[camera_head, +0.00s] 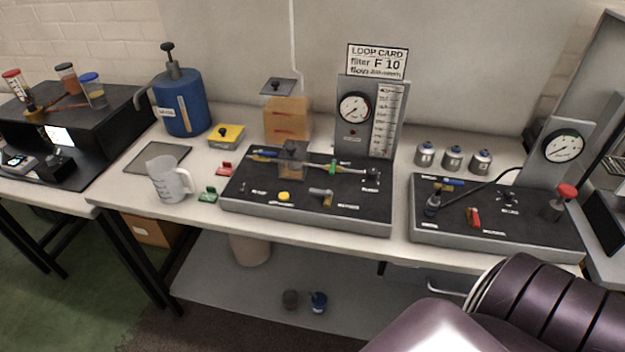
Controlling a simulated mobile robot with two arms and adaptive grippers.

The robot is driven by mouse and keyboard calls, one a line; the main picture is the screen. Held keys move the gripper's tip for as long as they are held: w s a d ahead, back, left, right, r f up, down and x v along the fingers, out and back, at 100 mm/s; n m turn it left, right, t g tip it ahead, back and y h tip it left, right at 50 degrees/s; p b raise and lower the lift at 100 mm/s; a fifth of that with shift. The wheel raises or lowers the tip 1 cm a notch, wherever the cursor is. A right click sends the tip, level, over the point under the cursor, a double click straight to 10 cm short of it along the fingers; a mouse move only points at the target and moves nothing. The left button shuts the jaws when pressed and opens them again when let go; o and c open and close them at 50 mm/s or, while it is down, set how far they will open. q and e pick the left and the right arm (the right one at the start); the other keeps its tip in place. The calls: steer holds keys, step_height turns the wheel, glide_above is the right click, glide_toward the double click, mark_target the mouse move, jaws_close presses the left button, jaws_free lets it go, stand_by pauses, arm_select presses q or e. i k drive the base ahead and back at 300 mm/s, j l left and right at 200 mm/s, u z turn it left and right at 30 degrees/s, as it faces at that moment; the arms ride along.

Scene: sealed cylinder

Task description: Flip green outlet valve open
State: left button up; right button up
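A small green valve handle (333,167) sits on the pipe run at the right part of the middle black panel (240,207), below the gauge stand. It looks roughly upright, across the pipe, but it is too small to tell its exact angle. A blue handle (265,153) sits at the left end of the same pipe. A clear block-like housing (292,160) stands between them. Neither of my grippers is in view. Only a part of my arm shows at the lower right, well away from the valve.
The gauge stand (353,125) with a loop card (377,61) rises behind the panel. A measuring jug (168,180), a green lock-like piece (208,194) and a red one (226,169) stand left. Several metal canisters (453,158) and another panel (480,240) are right.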

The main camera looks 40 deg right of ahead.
mark_target(333, 164)
steer(key=i+l+z, duration=0.1)
steer(key=l+z, duration=0.15)
steer(key=z, duration=0.15)
steer(key=i+l+z, duration=0.15)
steer(key=z, duration=0.2)
steer(key=i+l+z, duration=0.2)
steer(key=z, duration=0.2)
